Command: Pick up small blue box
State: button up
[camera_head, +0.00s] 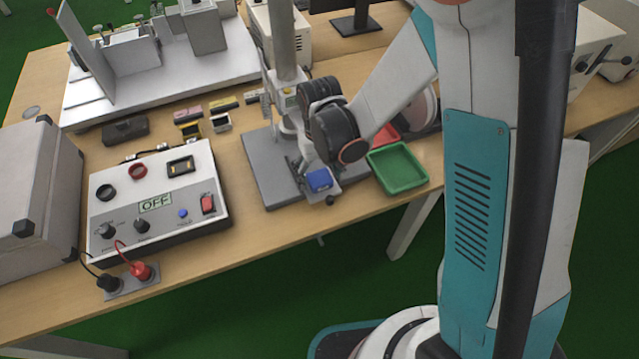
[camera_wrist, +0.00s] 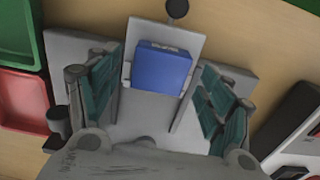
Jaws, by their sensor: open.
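The small blue box (camera_head: 319,180) sits on a small light grey plate in front of the grey stand base on the table. In the wrist view the blue box (camera_wrist: 162,69) lies on that plate (camera_wrist: 178,35), ahead of and between my open fingers. My gripper (camera_wrist: 160,95) is open, with one teal-padded finger on each side and a gap between each pad and the box. In the head view my arm's dark wrist hides most of the gripper, and the fingers are hard to make out.
A green tray (camera_head: 397,168) stands right of the stand, with a red tray (camera_head: 384,134) behind it. The stand's column (camera_head: 282,45) rises close behind my wrist. A control box (camera_head: 158,205) marked OFF is at left. The table's front edge is near.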

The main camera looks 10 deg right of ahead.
jog(key=shift+f, duration=0.3)
jog(key=shift+r, duration=0.1)
jog(key=c, duration=1.1)
jog(key=shift+c, duration=0.2)
